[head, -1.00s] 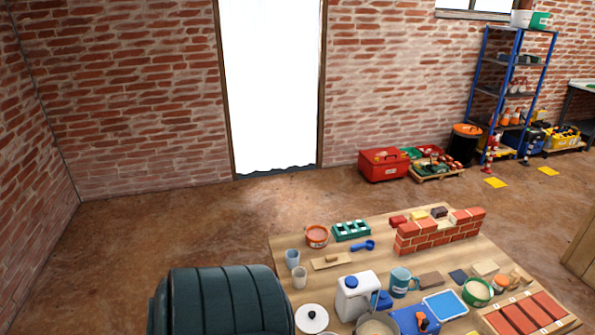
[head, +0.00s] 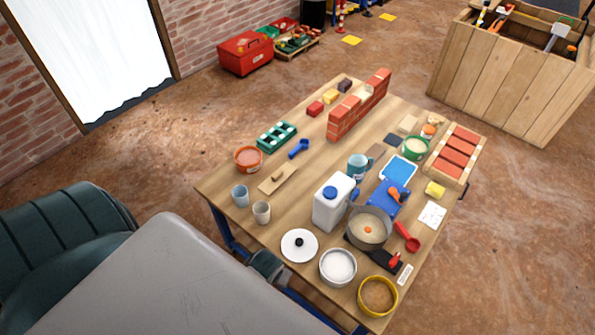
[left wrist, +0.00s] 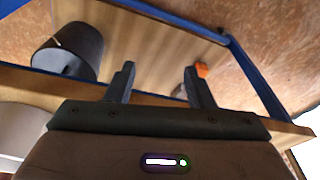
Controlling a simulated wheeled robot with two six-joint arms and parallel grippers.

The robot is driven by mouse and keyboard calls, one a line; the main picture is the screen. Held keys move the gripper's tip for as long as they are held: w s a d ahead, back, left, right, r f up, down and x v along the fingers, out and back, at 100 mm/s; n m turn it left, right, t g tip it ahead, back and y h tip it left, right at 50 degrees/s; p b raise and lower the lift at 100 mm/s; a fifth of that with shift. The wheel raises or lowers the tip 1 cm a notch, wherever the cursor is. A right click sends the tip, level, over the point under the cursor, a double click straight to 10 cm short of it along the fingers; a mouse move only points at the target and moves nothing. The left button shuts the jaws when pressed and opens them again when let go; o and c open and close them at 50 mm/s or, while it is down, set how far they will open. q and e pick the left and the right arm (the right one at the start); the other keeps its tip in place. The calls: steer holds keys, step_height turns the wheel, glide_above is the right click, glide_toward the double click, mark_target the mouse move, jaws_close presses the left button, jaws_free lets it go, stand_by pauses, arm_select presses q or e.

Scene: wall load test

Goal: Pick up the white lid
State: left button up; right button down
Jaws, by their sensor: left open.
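The white lid (head: 299,245), a round disc with a black knob, lies flat on the wooden table (head: 225,190) near its front left edge. It lies beside a white bowl (head: 337,267). My left gripper (left wrist: 159,68) is open in the left wrist view, with nothing seen between its two dark fingers. In the head view my large grey arm covers the lower left, and the gripper's fingers cannot be made out there. I cannot identify the lid in the left wrist view. My right gripper is not in view.
Around the lid stand a beige cup (head: 261,212), a white jug (head: 332,203) with a blue cap, and a grey pot (head: 369,230). A yellow-rimmed bowl (head: 377,296) is at the front corner. A blue bar (left wrist: 255,75) crosses the left wrist view.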

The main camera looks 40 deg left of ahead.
arm_select(q)
steer(key=w+d+r+n+y+b, duration=0.1)
steer(key=w+r+n, duration=0.25)
steer(key=r, duration=0.35)
steer(key=w+d+r+n, duration=0.1)
steer(key=w+r+n, duration=0.2)
steer(key=r+n, duration=0.35)
steer(key=n+g, duration=0.2)
steer(key=n, duration=0.3)
glide_toward(300, 241)
steer(key=f, duration=0.3)
steer(key=shift+s+a+y, duration=0.1)
steer(key=shift+a+y, duration=0.3)
steer(key=shift+d+p+x, duration=0.1)
steer(key=shift+p+x, duration=0.15)
steer(key=shift+x, duration=1.15)
steer(key=shift+d+p+x, duration=0.15)
steer(key=shift+p+x, duration=0.1)
steer(key=shift+x, duration=1.15)
steer(key=shift+c, duration=0.4)
jaws_close()
